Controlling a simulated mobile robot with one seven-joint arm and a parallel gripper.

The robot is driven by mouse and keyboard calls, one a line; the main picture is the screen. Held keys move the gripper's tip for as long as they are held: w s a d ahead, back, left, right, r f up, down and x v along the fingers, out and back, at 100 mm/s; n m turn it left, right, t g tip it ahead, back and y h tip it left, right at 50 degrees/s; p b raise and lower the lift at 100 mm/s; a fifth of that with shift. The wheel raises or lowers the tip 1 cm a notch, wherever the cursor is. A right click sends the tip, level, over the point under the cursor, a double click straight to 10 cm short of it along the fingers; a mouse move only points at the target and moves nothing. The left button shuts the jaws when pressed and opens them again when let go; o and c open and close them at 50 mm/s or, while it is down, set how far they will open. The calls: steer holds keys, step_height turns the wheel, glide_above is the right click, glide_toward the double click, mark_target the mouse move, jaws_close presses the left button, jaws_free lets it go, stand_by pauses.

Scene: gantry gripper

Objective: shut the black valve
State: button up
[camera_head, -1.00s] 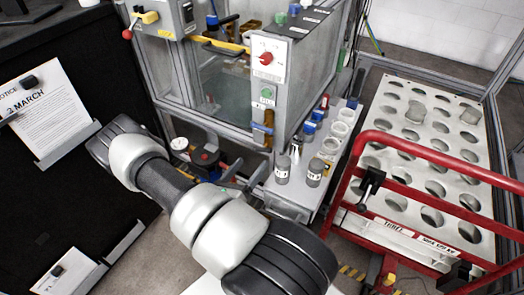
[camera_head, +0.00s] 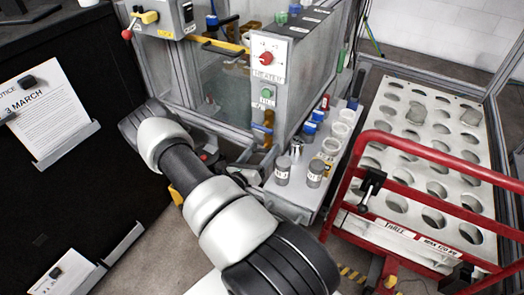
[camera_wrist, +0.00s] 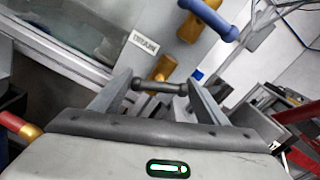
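In the wrist view, a black bar-shaped handle (camera_wrist: 158,86), which looks like the black valve, lies crosswise between the fingertips of my gripper (camera_wrist: 160,82). The fingers are apart, one near each end of the bar. I cannot tell whether they touch it. A brass fitting (camera_wrist: 165,68) shows just behind the handle, below a small label reading DRAIN (camera_wrist: 143,43).
A blue handle (camera_wrist: 210,18) on brass sits above right in the wrist view, and a red-ended brass part (camera_wrist: 18,126) at the left. In the head view, jars (camera_head: 283,170) stand on a shelf right of the tank. A red railing (camera_head: 430,155) is farther right.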

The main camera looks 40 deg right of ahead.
steer(key=shift+c, duration=1)
steer(key=m, duration=0.5)
steer(key=o, duration=0.8)
steer(key=shift+a, duration=0.1)
steer(key=p+v, duration=0.2)
steer(key=v, duration=1.5)
steer(key=shift+a+r, duration=0.1)
steer(key=shift+a, duration=0.05)
steer(key=shift+a, duration=0.1)
